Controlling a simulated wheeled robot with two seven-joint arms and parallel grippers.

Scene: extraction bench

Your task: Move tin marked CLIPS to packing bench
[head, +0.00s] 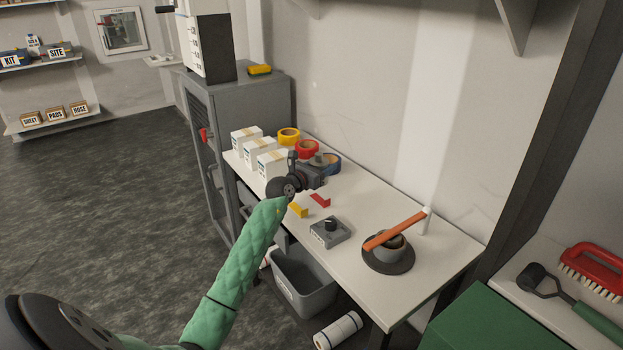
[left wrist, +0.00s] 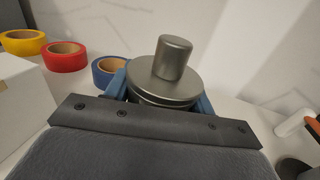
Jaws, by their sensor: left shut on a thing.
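My left gripper (head: 318,168) reaches over the back part of the white bench (head: 370,220), near the wall. It is shut on a grey metal round tin with a knobbed lid (left wrist: 170,82), which shows between blue fingers in the left wrist view. In the head view only a small part of the tin (head: 319,158) shows past the gripper. No marking on it can be read, so I cannot tell whether it says CLIPS. I cannot tell whether its base touches the bench. My right gripper is out of view.
White boxes (head: 259,149) stand left of the gripper, with yellow (head: 289,136), red (head: 307,148) and blue (left wrist: 108,72) tape rolls close by. A grey control box (head: 329,232) and a dark dish with an orange-handled tool (head: 388,257) stand nearer the front. A grey bin (head: 302,284) is below.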

